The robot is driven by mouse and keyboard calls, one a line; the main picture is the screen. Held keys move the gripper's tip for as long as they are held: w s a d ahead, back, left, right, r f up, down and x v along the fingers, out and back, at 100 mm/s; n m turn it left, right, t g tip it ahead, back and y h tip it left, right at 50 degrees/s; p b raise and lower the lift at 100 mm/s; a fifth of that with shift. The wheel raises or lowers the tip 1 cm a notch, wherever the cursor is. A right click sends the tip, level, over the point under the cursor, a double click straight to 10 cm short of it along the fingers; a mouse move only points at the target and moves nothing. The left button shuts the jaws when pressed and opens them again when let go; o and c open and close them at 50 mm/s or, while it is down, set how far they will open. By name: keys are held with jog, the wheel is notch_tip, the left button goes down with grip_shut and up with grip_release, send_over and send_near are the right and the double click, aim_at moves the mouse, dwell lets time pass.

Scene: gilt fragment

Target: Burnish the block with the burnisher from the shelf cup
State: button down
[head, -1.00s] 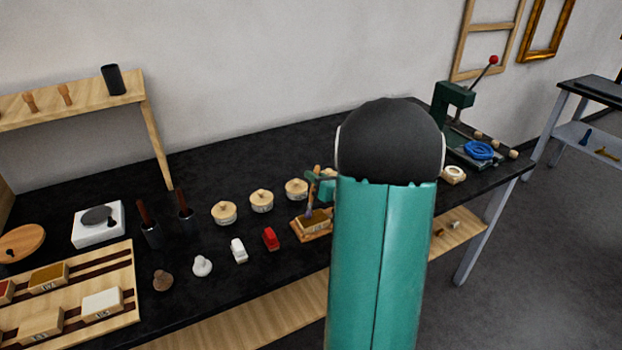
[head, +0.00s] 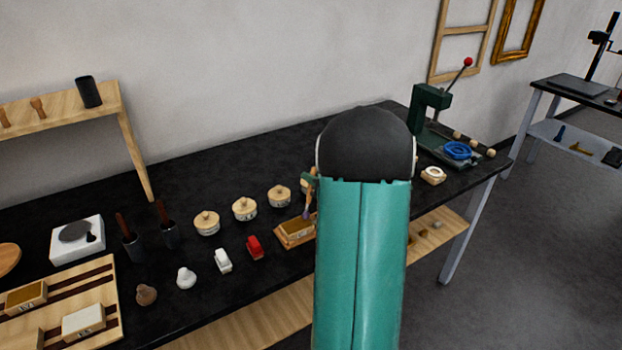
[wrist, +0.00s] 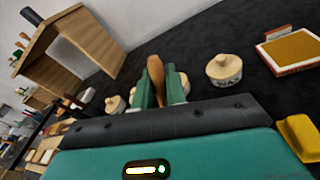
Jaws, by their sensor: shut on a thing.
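The block (head: 294,230), with a gold-brown top, sits in a wooden tray on the black bench, just left of my arm in the head view. It also shows at the upper right of the wrist view (wrist: 292,48). My gripper (head: 310,184) is shut on a wooden-handled tool, apparently the burnisher (wrist: 156,72), whose handle stands between the green fingers in the wrist view. In the head view the tool hangs down with its tip near the block's back right edge; I cannot tell if they touch. The dark cup (head: 88,92) stands on the wooden shelf (head: 62,104).
Several lidded jars (head: 244,208) stand behind the block. A red item (head: 254,247) and a white item (head: 222,260) lie to its left. Dark holders with brown handles (head: 132,245) stand farther left. A green press (head: 428,110) is at the bench's right end.

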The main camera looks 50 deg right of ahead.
jog(key=w+a, duration=0.2)
jog(key=a, duration=0.4)
jog(key=shift+a, duration=0.2)
dwell(0.4)
jog(key=shift+r, duration=0.2)
jog(key=shift+r, duration=2.9)
notch_tip(320, 180, up, 3)
jog(key=shift+f, duration=0.1)
jog(key=shift+s, duration=0.1)
